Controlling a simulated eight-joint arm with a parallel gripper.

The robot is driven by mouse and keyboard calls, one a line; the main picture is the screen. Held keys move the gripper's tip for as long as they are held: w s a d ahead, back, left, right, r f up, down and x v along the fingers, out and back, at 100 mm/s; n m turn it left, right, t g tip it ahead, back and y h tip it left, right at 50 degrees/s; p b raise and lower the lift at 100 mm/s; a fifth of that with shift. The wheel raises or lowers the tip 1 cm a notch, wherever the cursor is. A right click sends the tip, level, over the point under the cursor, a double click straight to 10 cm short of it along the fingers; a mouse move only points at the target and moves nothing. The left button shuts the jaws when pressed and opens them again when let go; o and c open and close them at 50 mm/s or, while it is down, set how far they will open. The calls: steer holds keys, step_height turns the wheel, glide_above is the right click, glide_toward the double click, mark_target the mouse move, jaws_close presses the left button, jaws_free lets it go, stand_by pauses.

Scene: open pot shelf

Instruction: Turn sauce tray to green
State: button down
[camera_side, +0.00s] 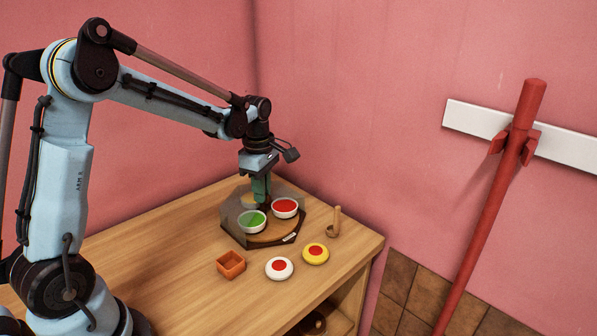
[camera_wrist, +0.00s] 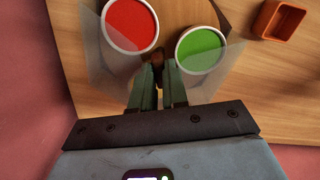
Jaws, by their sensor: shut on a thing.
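The sauce tray (camera_side: 270,238) is a round wooden disc on a dark angular base on the table. It carries a bowl of green sauce (camera_side: 252,222) at front left and a bowl of red sauce (camera_side: 285,207) at back right. A grey see-through screen (camera_side: 232,208) stands around part of it. My gripper (camera_side: 262,201) points down at the tray's middle. In the wrist view my gripper (camera_wrist: 158,76) is shut on a small brown knob (camera_wrist: 157,60) between the red bowl (camera_wrist: 131,23) and the green bowl (camera_wrist: 201,50). The knob's lower part is hidden.
An orange square dish (camera_side: 231,264) sits in front left of the tray. A white round piece (camera_side: 279,268) and a yellow one (camera_side: 315,254), both with red centres, lie in front. A wooden ladle (camera_side: 335,225) stands at right. The table's left part is clear.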

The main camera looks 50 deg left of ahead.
steer(key=n, duration=1.3)
steer(key=shift+n, duration=0.3)
stand_by(0.4)
steer(key=c, duration=1.1)
jaws_free()
steer(key=shift+c, duration=0.2)
steer(key=shift+r, duration=0.1)
step_height(320, 180, up, 12)
